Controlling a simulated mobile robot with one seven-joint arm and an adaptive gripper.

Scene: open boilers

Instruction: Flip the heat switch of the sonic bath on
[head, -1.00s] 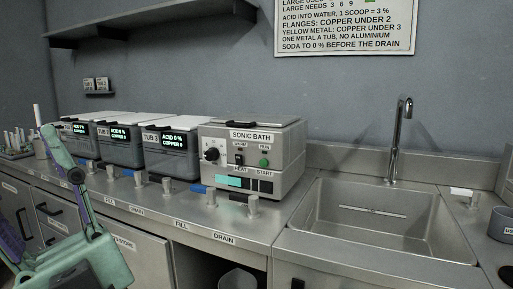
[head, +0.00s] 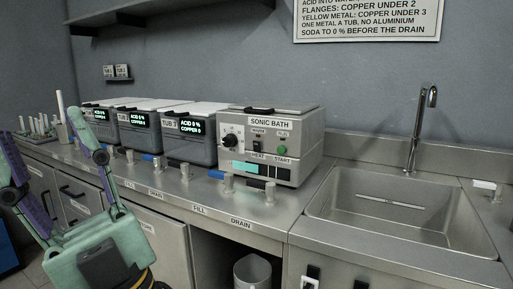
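The sonic bath (head: 309,133) is a grey box with a lid and a labelled front panel, standing on the steel counter left of the sink. Its small dark heat switch (head: 257,147) sits above the HEAT label, between a black knob (head: 230,141) and the green start button (head: 282,149). The switch position is too small to tell. My gripper (head: 46,136) is at the lower left, in front of the counter. Its two fingers are spread wide apart with nothing between them. It is well left of the sonic bath and touches nothing I can see.
Several lidded tubs (head: 188,122) stand in a row left of the bath. Small taps (head: 270,193) line the counter's front edge. The sink (head: 400,212) with a tall faucet (head: 421,125) is at the right. A bin (head: 252,272) stands in the open bay below.

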